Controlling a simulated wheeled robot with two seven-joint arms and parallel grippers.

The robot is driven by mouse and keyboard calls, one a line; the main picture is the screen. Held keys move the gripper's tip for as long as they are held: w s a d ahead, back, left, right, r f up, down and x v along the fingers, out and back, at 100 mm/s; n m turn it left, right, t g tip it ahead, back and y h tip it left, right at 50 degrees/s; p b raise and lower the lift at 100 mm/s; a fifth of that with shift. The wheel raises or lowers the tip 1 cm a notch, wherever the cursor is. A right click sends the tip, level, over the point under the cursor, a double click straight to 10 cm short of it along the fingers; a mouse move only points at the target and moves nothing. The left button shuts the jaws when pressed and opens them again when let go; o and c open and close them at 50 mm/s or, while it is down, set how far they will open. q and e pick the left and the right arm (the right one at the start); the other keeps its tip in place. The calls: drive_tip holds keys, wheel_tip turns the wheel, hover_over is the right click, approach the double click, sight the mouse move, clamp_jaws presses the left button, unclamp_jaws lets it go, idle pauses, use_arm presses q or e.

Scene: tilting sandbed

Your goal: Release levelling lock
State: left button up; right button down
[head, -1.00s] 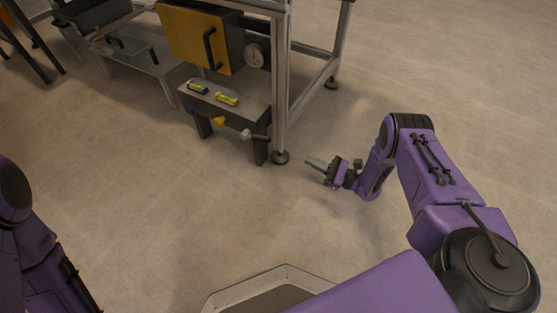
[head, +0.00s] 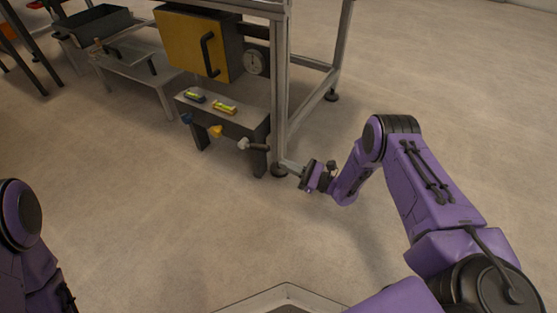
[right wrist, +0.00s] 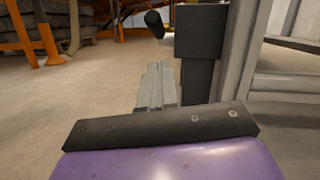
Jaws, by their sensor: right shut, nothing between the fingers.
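A low grey bench (head: 240,117) under the frame carries two spirit levels, one blue-ended (head: 194,96) and one orange-ended (head: 225,107). Its front has a blue knob (head: 186,118), a yellow knob (head: 216,131) and a white knob (head: 243,143) with a dark handle (head: 259,147) pointing right. I cannot tell which of these is the levelling lock. My right gripper (head: 284,164) is shut and empty, just right of and below the dark handle, near the frame's foot. Its closed fingers (right wrist: 156,88) point forward in the right wrist view, below a dark handle end (right wrist: 154,24). My left gripper is out of view.
A yellow panel (head: 188,42) with a black handle and a round dial (head: 254,62) sit above the bench. A metal frame leg (head: 281,90) stands close by the right gripper. A low table (head: 135,66) stands at left. The floor in front is clear.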

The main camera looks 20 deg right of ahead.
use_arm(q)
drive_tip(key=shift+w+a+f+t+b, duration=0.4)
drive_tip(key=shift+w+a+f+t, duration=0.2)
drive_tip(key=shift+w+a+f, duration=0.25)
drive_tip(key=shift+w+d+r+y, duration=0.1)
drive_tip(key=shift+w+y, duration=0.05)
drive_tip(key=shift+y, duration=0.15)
use_arm(e)
drive_tip(key=a+r, duration=0.1)
drive_tip(key=w+r, duration=0.1)
drive_tip(key=a+r, duration=0.1)
drive_tip(key=shift+w+a+r, duration=0.3)
drive_tip(key=shift+w, duration=0.05)
